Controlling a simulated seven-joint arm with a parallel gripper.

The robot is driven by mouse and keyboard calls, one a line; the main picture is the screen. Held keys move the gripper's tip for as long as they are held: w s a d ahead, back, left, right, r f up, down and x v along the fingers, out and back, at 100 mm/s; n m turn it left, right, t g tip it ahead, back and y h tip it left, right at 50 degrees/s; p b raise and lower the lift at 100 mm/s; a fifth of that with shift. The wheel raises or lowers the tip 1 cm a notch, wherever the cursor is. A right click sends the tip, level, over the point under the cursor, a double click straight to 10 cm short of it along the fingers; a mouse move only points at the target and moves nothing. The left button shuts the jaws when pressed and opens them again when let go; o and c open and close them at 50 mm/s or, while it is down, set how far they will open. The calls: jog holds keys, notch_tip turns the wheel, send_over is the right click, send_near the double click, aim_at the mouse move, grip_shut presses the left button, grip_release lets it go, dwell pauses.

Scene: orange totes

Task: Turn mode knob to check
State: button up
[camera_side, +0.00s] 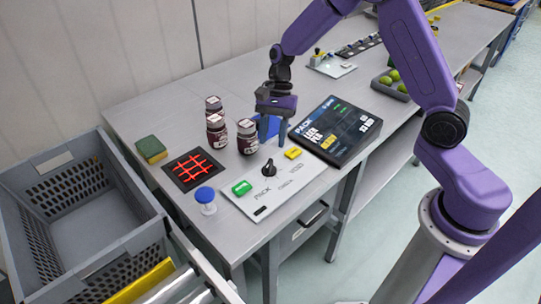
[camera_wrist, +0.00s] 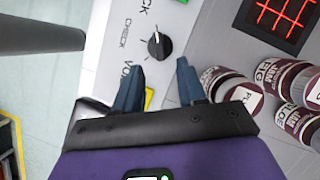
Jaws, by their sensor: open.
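The black mode knob (camera_side: 269,169) stands on a pale control panel (camera_side: 250,206) with the labels PACK, CHECK and VOID beside it. In the wrist view the knob (camera_wrist: 159,45) lies just beyond my fingertips, and its white mark points up the picture, towards the PACK side rather than at CHECK. My gripper (camera_side: 273,134) is open and empty, above the back of the panel and behind the knob in the side view. In the wrist view its two dark blue fingers (camera_wrist: 160,67) are spread apart and do not touch the knob.
A green button (camera_side: 242,188) and a yellow button (camera_side: 293,153) flank the knob. Several jam jars (camera_side: 217,131) stand close behind. A dark screen (camera_side: 337,129) lies to the right. A blue-topped plunger (camera_side: 205,197), a red-lit scanner (camera_side: 194,168) and a sponge (camera_side: 151,149) are left.

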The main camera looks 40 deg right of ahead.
aim_at(270, 161)
jog(key=x, duration=0.6)
grip_shut()
